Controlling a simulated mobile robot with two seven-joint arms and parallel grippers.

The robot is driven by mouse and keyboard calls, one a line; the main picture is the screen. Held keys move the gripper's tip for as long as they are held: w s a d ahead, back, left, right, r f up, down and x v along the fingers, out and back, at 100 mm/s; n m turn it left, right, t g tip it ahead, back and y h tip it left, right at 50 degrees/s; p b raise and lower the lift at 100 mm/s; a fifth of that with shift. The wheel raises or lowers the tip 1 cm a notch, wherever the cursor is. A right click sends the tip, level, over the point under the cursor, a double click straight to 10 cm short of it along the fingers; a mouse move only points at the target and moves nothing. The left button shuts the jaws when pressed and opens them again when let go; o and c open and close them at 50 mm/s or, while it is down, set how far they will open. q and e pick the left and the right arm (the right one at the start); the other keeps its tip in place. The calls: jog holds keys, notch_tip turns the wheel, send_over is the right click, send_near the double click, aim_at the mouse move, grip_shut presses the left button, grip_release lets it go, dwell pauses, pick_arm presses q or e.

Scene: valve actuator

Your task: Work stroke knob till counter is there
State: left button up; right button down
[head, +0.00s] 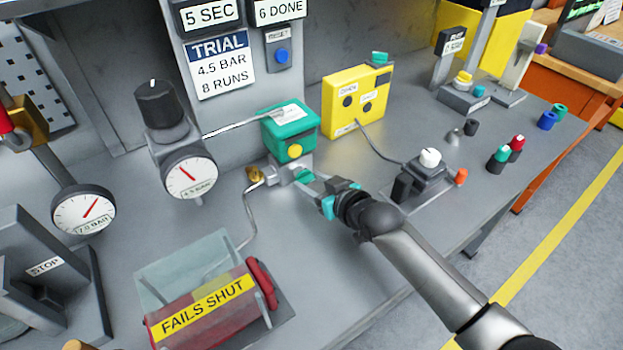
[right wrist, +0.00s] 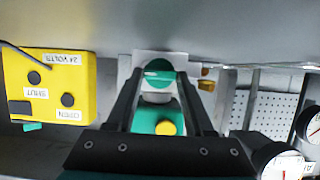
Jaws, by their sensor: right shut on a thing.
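A small green knob (head: 303,174) sits on the grey valve body below the green actuator box (head: 290,128) with its yellow button. My right gripper (head: 308,180) reaches in from the lower right and is shut on this green knob. In the right wrist view, the knob (right wrist: 160,70) shows between the two fingers, with the green box and yellow button behind. The counter (head: 280,10) reads 6 DONE. Beside it is a display (head: 208,15) reading 5 SEC. The trial sign (head: 221,67) reads 4.5 BAR, 8 RUNS. My left gripper is not in view.
A yellow box (head: 356,98) stands right of the actuator. A white knob (head: 430,157) sits on a small grey unit further right. A black-knobbed regulator (head: 160,105) with a gauge stands left. A red cylinder (head: 210,305) marked FAILS SHUT lies in front. Bench between is partly clear.

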jog(key=shift+c, duration=1.4)
grip_release()
jog(key=p+v, duration=0.3)
jog(key=v, duration=1.2)
jog(key=shift+s+d, duration=0.1)
jog(key=shift+s, duration=0.05)
